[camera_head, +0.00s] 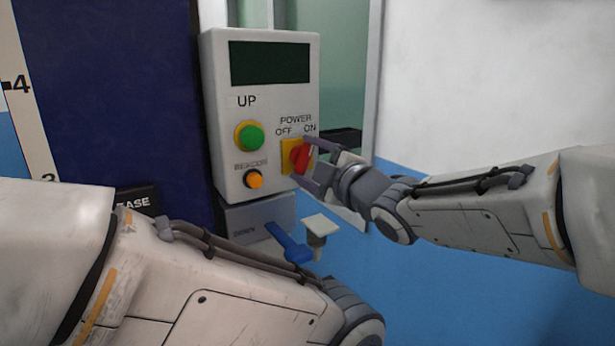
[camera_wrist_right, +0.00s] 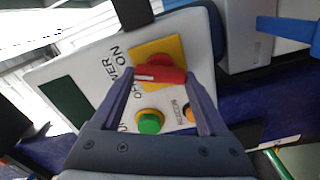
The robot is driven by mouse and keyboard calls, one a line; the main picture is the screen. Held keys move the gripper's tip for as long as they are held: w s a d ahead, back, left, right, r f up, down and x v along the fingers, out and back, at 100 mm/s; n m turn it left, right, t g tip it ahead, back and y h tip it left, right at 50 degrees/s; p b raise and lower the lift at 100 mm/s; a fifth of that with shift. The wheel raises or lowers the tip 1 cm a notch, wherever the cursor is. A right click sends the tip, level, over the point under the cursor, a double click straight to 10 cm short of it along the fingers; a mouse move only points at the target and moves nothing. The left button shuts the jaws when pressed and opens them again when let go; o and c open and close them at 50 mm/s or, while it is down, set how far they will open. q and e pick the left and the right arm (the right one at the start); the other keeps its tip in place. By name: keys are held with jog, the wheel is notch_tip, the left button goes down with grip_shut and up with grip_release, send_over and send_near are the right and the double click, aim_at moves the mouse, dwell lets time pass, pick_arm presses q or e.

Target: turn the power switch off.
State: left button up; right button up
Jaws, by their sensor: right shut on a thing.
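The power switch is a red knob (camera_head: 299,159) on a yellow plate (camera_head: 287,158), under the words POWER, OFF and ON on a grey control box (camera_head: 225,105). My right gripper (camera_head: 311,165) is at the knob from the right, one finger above and one below. In the right wrist view the red knob (camera_wrist_right: 160,75) sits between the fingertips of my right gripper (camera_wrist_right: 160,76), which is shut on it. A white mark on the knob faces the lettering; I cannot tell exactly which word it points at. My left arm crosses the lower left; its gripper is out of view.
The box also has a dark screen (camera_head: 270,63), a green UP button (camera_head: 250,137) and an orange BEACON button (camera_head: 254,179). A blue lever (camera_head: 288,243) and a pale knob (camera_head: 321,226) stick out below. A dark blue panel (camera_head: 120,90) is at left.

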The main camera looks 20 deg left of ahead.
jog(key=n+b, duration=0.3)
jog(key=b, duration=0.1)
jog(key=shift+f+n, duration=0.4)
jog(key=n+b, duration=0.2)
jog(key=shift+n, duration=0.4)
jog(key=n+b, duration=0.2)
jog(key=shift+n, duration=0.3)
jog(key=shift+n+b, duration=0.85)
jog(key=shift+n, duration=0.85)
jog(key=o, duration=1.2)
jog(key=shift+o, duration=0.2)
jog(key=shift+r, duration=0.1)
